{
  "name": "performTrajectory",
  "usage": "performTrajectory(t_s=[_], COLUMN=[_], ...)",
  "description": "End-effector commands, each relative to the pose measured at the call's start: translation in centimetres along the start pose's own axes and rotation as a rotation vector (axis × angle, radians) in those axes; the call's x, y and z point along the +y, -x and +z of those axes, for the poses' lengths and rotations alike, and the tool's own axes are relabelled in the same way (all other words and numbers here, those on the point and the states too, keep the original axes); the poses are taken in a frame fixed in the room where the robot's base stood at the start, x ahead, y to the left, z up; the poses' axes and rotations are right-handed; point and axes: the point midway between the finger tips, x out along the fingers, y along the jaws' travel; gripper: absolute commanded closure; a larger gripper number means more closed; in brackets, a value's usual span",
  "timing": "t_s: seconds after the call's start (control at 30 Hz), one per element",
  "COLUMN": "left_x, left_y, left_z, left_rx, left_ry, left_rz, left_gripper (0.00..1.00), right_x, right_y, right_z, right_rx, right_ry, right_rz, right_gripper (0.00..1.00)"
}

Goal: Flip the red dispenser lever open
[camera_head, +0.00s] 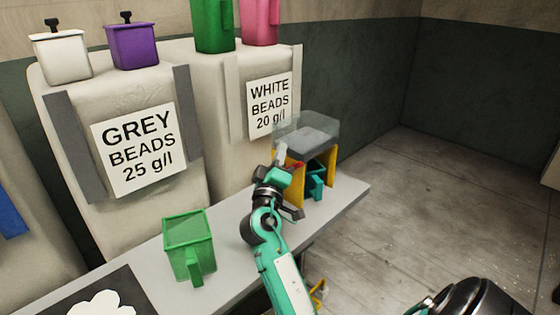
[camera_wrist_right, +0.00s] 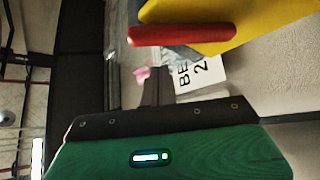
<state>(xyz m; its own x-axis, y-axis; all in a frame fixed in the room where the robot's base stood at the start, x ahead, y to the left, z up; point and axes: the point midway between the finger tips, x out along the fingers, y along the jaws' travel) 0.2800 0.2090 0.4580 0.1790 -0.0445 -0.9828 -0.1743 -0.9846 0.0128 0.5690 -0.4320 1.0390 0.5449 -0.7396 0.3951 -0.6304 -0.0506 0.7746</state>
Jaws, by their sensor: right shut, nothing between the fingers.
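The dispenser has yellow side panels (camera_head: 331,165) and a clear grey hopper (camera_head: 312,135) on top, and stands on the bench's right end. Its red lever (camera_wrist_right: 180,34) shows as a red bar at the top of the right wrist view, against a yellow panel (camera_wrist_right: 240,20). In the head view only a small red bit (camera_head: 299,166) of it shows beside my gripper. My right gripper (camera_head: 281,153) is shut and empty at the dispenser's left front side. Whether it touches the lever cannot be told. My left gripper is not in view.
A teal container (camera_head: 316,184) sits between the yellow panels. A green jug (camera_head: 189,245) stands on the grey bench (camera_head: 235,222) left of my arm. Large bead bags with white labels (camera_head: 136,148) stand behind. Open floor (camera_head: 430,200) lies to the right.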

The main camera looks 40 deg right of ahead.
Motion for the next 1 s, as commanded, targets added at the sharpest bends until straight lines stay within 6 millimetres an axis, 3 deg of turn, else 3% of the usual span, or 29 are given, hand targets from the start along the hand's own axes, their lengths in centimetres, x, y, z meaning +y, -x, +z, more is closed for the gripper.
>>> performTrajectory(t_s=[0.23, 0.6, 1.0], left_x=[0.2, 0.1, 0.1], left_y=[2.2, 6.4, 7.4], left_z=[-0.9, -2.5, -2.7], left_rx=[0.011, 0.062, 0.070], left_ry=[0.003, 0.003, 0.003], left_rz=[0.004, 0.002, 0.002], left_gripper=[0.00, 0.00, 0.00], right_x=[-0.5, -1.2, -1.1], right_y=[2.8, 8.8, 9.8], right_z=[0.1, 0.0, -0.2], right_rx=[0.000, 0.001, 0.001], right_ry=[0.000, 0.000, 0.000], right_rz=[-0.002, -0.002, 0.000], right_gripper=[1.00, 1.00, 1.00])
